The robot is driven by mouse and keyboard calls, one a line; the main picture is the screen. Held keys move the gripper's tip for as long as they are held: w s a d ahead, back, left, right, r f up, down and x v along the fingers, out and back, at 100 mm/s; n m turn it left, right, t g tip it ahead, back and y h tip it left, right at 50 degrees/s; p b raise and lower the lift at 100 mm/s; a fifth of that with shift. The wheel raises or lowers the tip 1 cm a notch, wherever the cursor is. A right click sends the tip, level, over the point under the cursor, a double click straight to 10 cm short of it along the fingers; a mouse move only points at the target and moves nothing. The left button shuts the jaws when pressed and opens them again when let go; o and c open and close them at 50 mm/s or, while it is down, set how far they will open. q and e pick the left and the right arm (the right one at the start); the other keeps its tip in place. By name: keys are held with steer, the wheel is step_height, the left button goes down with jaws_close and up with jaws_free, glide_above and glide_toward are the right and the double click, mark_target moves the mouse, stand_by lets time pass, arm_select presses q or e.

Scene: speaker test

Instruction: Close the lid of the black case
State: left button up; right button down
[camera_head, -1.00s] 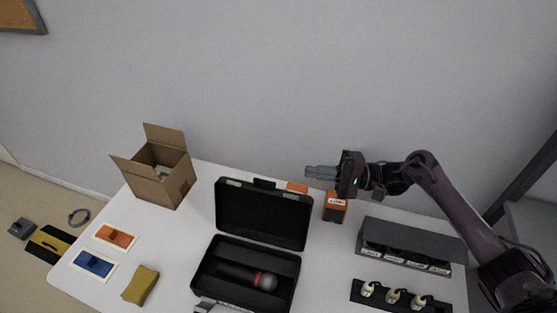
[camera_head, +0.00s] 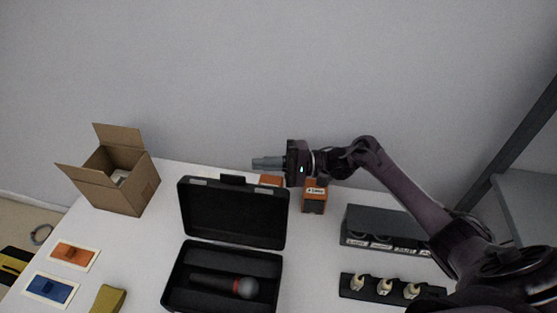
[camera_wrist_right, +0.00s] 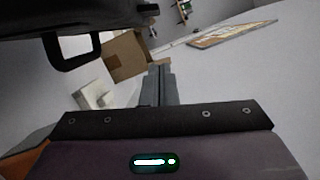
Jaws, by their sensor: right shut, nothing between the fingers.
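The black case stands open on the white table. Its lid (camera_head: 230,215) is raised, with a handle on its top edge; its base (camera_head: 176,278) holds a dark microphone (camera_head: 235,286) with a red ring and grey head. My right gripper (camera_head: 256,163) is shut and empty, pointing left, just above the lid's upper right edge in the head view and seemingly behind it. In the right wrist view, the shut fingers (camera_wrist_right: 160,75) lie below and right of the lid's dark underside-like panel (camera_wrist_right: 80,17) and its handle (camera_wrist_right: 73,53), with a visible gap. My left gripper is not in view.
An open cardboard box (camera_head: 122,172) stands at the back left. Orange boxes (camera_head: 314,199) stand near the right gripper. A dark grey rack (camera_head: 385,221) and a black strip with several pale plugs (camera_head: 384,289) are at the right. Orange (camera_head: 74,254) and blue (camera_head: 50,289) cards lie left.

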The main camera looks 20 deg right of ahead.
steer(key=a+p, duration=0.1)
steer(key=s+a+r+p, duration=0.1)
steer(key=a, duration=0.1)
steer(key=s+a+p, duration=0.1)
steer(key=a, duration=0.1)
steer(key=shift+a+r, duration=0.2)
steer(key=shift+a, duration=0.05)
steer(key=shift+w, duration=0.15)
